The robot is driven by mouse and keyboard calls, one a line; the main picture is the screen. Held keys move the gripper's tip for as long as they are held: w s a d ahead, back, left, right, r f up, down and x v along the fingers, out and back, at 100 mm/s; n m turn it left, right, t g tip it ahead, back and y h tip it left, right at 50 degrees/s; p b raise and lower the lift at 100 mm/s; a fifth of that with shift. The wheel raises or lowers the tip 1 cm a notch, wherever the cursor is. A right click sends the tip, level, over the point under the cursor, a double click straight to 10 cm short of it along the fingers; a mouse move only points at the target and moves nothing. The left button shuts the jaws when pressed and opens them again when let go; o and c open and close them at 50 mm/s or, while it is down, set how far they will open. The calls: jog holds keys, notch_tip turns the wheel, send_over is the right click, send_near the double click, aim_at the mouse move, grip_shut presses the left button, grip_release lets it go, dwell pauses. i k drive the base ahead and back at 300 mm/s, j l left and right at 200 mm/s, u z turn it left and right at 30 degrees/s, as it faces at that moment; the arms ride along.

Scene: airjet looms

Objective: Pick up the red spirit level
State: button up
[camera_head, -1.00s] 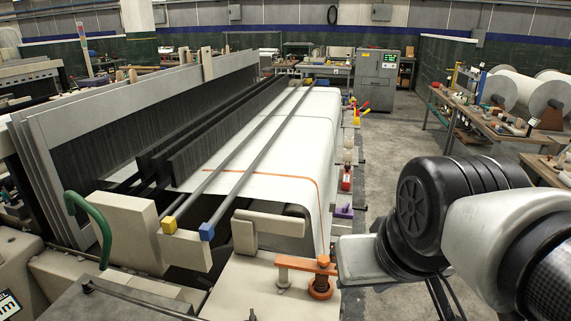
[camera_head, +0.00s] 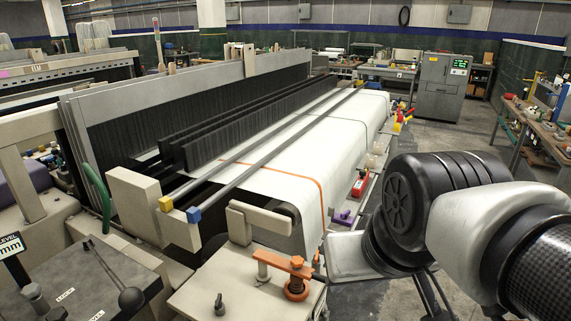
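A small red object (camera_head: 361,186) with a pale patch lies on the narrow ledge along the right side of the white-clothed loom. It may be the red spirit level, but it is too small to be sure. My arm (camera_head: 440,215), with black and silver links, fills the lower right, to the right of the red object and nearer to me. My gripper is not in view.
The loom (camera_head: 305,160) runs away from me with white cloth. An orange clamp (camera_head: 297,270) sits at its near corner, and a purple object (camera_head: 342,217) lies on the ledge. A cluttered workbench (camera_head: 530,135) stands at right. A grey cabinet (camera_head: 440,85) stands behind. Grey floor is open between.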

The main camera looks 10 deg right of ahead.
aim_at(358, 188)
jog(key=l+u, duration=0.35)
jog(key=l, duration=0.2)
jog(key=k+l+u, duration=0.1)
jog(key=l+u, duration=0.25)
jog(key=l, duration=0.15)
jog(key=l+u, duration=0.8)
jog(key=l, duration=0.25)
jog(key=l+u, duration=0.4)
jog(key=l, duration=0.3)
jog(key=l+u, duration=0.4)
jog(key=l, duration=0.35)
jog(key=k+l+u, duration=0.1)
jog(key=l+u, duration=0.3)
jog(key=l, duration=0.3)
jog(key=l+z, duration=0.5)
jog(key=i+l+z, duration=0.2)
jog(key=z, duration=0.3)
jog(key=i+l+z, duration=0.2)
jog(key=z, duration=0.75)
